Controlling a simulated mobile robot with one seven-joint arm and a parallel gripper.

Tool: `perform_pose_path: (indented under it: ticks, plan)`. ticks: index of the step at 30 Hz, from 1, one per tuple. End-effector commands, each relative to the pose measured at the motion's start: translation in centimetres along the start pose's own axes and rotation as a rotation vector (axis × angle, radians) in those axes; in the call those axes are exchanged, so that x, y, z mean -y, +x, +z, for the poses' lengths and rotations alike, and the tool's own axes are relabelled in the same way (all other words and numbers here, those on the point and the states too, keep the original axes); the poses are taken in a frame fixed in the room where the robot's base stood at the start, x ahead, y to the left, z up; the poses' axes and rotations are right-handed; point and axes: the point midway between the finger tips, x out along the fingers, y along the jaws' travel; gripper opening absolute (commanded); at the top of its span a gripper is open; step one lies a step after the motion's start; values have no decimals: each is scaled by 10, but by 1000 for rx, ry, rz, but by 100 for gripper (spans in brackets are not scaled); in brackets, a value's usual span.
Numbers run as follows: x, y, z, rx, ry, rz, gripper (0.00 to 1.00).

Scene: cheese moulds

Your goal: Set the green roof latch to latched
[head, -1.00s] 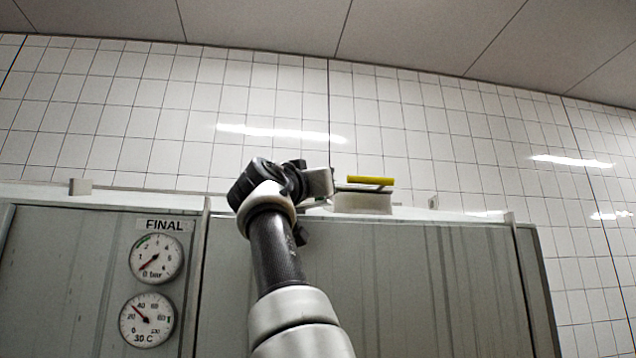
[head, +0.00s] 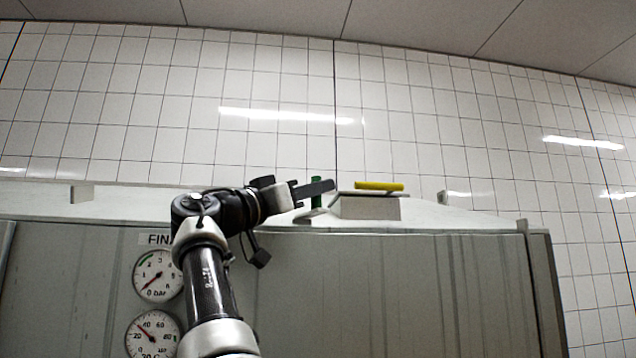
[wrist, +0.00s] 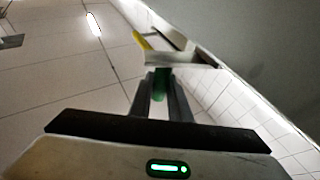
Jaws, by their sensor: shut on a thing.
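The green roof latch (head: 316,204) stands as a short upright green handle on top of the grey cabinet, left of a pale block. In the head view, the fingers of my gripper (head: 319,187) reach it from the left and cover part of it. In the wrist view, the green latch (wrist: 161,84) sits between the two fingertips of my gripper (wrist: 162,94), which are shut on it. The fingers hide its lower part there.
A yellow handle (head: 380,186) lies level on the pale block (head: 370,207), close right of my gripper. The grey cabinet (head: 400,285) fills the lower view, with two gauges at left. A tiled wall (head: 450,120) stands behind.

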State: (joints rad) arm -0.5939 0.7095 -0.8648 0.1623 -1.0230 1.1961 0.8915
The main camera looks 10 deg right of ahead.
Motion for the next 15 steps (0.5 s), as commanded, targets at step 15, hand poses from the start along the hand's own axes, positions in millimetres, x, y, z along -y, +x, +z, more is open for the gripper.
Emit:
perform_pose_path:
  ticks: [15]
  plan:
    - [1, -1, 1, -1, -3, 4, 36]
